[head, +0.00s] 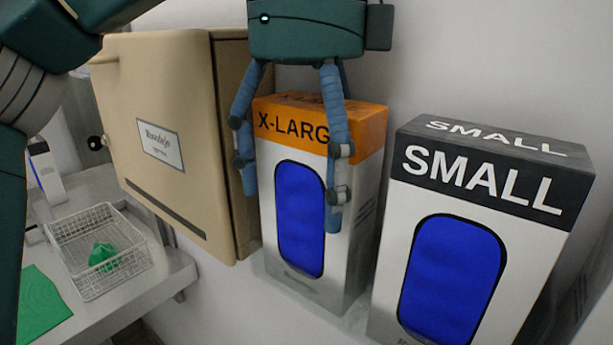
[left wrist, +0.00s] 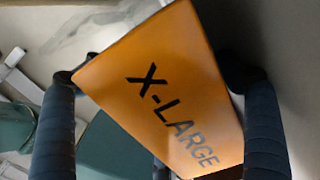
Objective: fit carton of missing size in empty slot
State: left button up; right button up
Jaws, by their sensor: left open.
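The X-LARGE carton (head: 352,215) has an orange top band and a blue oval window on a white body. It stands upright between a beige cabinet and the SMALL carton (head: 470,240), which has a dark grey band. My left gripper (head: 290,190) points down over the X-LARGE carton, with its fingers apart, one towards the carton's left side and one across its front in the head view. In the left wrist view the orange top (left wrist: 170,95) lies between the two spread fingers; I cannot tell whether they touch it. No empty slot shows clearly. My right gripper is not in view.
The beige cabinet (head: 165,120) with a label stands close on the left of the X-LARGE carton. A white wire basket (head: 95,250) holding a green item sits on a white counter, with a green sheet (head: 40,305) in front. A wall is behind the cartons.

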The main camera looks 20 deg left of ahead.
aim_at(306, 106)
pick_arm(q)
jog(key=shift+r, duration=3.75)
jog(key=shift+s, duration=0.1)
